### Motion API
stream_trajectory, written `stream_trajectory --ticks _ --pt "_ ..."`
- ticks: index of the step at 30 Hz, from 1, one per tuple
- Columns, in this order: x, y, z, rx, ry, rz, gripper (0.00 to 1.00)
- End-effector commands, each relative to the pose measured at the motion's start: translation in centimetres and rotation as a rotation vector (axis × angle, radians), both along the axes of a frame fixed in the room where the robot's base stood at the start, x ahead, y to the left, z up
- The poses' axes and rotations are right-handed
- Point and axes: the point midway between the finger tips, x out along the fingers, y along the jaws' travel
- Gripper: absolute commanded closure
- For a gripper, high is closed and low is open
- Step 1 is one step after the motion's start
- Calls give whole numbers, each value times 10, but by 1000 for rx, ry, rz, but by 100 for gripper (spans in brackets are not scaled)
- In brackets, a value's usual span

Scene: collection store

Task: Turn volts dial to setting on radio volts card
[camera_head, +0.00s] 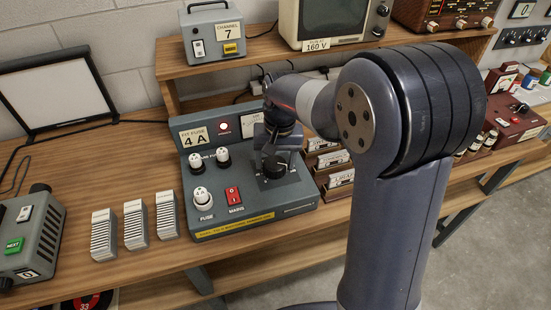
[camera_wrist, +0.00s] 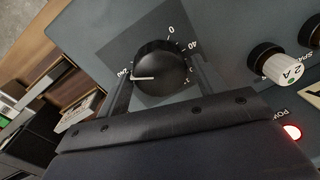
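The black round volts dial (camera_wrist: 160,65) shows in the wrist view on a grey panel. Its white pointer points left in that picture, close to a mark that looks like 240; 0 and 40 stand along the upper right. My gripper (camera_wrist: 162,72) has one finger on each side of the dial; I cannot tell whether they touch it. In the head view my gripper (camera_head: 272,165) is down over the dial on the grey unit (camera_head: 245,226). A card reading 160 V (camera_head: 317,45) is under the television. A second card (camera_head: 249,119) is partly hidden by my arm.
The unit also has a red switch (camera_head: 233,195), a fuse knob (camera_head: 203,199) and a card reading 4 A (camera_head: 195,137). The red lamp (camera_wrist: 292,131) is lit. A brown radio (camera_head: 448,13) stands on the shelf. Card stacks (camera_head: 135,224) stand left on the bench.

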Motion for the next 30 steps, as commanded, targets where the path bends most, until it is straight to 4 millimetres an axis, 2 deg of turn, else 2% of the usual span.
stream_trajectory --ticks 1,13,24,30 --pt "0 0 0 0 0 0 39" --pt "0 0 0 0 0 0 70" --pt "1 1 2 0 -1 170 70" --pt "1 1 1 1 -2 198 70"
